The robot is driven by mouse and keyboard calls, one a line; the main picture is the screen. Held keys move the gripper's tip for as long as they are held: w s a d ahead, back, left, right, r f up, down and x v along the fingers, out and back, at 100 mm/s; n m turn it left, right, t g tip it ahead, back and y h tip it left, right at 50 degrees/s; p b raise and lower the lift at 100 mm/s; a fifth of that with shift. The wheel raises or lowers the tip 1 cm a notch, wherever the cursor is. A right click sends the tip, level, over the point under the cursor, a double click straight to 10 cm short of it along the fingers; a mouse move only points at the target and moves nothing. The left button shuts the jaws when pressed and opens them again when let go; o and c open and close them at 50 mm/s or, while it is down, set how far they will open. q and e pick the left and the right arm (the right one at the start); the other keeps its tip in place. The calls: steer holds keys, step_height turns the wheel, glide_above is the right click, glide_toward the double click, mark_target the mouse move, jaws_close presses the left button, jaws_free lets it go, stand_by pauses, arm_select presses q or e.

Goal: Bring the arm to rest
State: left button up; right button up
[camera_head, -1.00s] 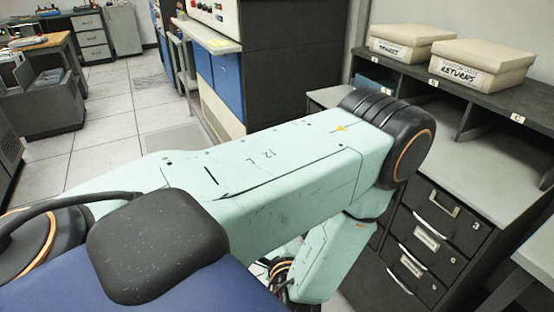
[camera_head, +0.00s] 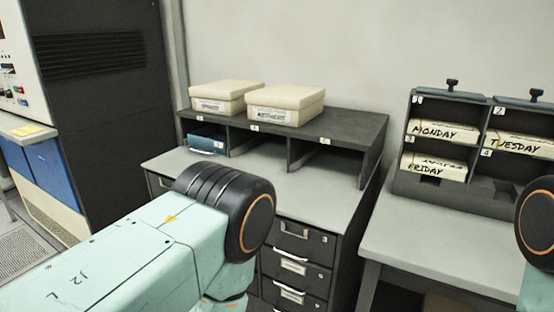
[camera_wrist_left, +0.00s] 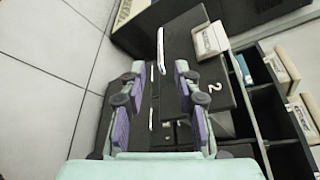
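My left arm (camera_head: 130,245) is folded across the lower left of the head view, with its black elbow joint in front of the drawer cabinet. My left gripper is outside the head view. In the left wrist view my left gripper (camera_wrist_left: 158,95) has its purple-padded fingers apart, with nothing seen held between them. Dark cabinet faces lie beyond the fingers. The black joint of my right arm (camera_head: 537,230) shows at the right edge of the head view; my right gripper is outside both views.
Two cream boxes (camera_head: 285,104) sit on a dark shelf unit (camera_head: 350,127) over a drawer cabinet (camera_head: 305,240). At right, a rack (camera_head: 480,165) holds card stacks labelled Monday, Tuesday and Friday on a grey table (camera_head: 430,250). A tall dark cabinet (camera_head: 105,110) stands left.

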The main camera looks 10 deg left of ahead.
arm_select(q)
steer(key=s+d+f+n+g+h, duration=0.45)
steer(key=d+f+n+h, duration=0.2)
steer(key=f+n, duration=0.35)
steer(key=s+d+f+n+g+h, duration=0.1)
steer(key=s+d+n+g+h, duration=0.1)
steer(key=s, duration=0.5)
steer(key=s+d+f+n+g+h+b, duration=0.1)
steer(key=s+d+g+h, duration=0.1)
steer(key=s, duration=0.4)
steer(key=shift+s+d+f+n+h, duration=0.4)
steer(key=shift+d+h, duration=0.4)
steer(key=shift+h, duration=0.45)
steer(key=shift+s+g, duration=0.1)
steer(key=shift+g, duration=0.15)
